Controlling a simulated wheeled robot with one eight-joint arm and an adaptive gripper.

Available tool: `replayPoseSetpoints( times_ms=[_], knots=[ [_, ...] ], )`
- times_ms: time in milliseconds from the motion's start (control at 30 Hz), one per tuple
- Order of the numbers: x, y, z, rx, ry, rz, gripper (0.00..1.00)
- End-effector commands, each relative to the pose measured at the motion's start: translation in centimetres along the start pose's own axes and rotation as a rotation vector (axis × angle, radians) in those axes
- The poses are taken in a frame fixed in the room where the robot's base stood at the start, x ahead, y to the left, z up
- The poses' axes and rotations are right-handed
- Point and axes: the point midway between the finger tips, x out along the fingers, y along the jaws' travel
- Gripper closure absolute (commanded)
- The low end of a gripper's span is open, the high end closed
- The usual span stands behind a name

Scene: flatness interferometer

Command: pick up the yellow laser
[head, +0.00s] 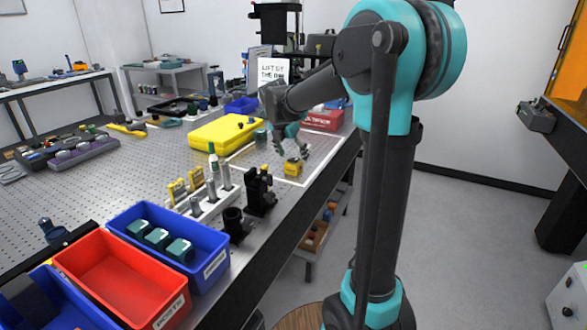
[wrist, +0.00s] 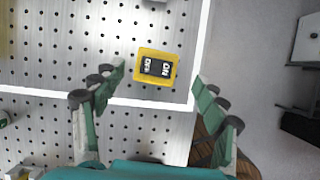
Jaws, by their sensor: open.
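The yellow laser (head: 293,167) appears to be the small yellow block inside a white-outlined area near the right edge of the perforated table. In the wrist view, this yellow block (wrist: 156,67) has a black ON/OFF switch panel on top and sits slightly rotated. My gripper (head: 291,146) is just above it in the head view, with its fingers spread. In the wrist view, my gripper (wrist: 159,82) is open and empty. Its fingertips lie on the left and right sides of the block, with visible gaps. How far they are above the table is hard to tell.
A large yellow case (head: 222,132) lies left of my gripper. Black mounts (head: 260,190) and a blue bin (head: 210,262) stand nearer along the table edge. A red box (head: 322,119) is behind. The floor drops away right of the table. Bare table surrounds the block.

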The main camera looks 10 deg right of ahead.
Motion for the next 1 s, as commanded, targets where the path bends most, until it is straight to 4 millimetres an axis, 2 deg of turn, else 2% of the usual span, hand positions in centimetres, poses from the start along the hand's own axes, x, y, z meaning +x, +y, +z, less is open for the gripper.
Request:
replayPoseSetpoints(
  times_ms=[300, 633, 1000],
  knots=[
    [4.2, 0.5, -0.1, 0.0, 0.0, 0.0, 0.28],
    [4.9, 0.5, -0.2, 0.0, 0.0, 0.0, 0.28],
    [4.8, 0.5, -0.2, 0.0, 0.0, 0.0, 0.73]
  ],
)
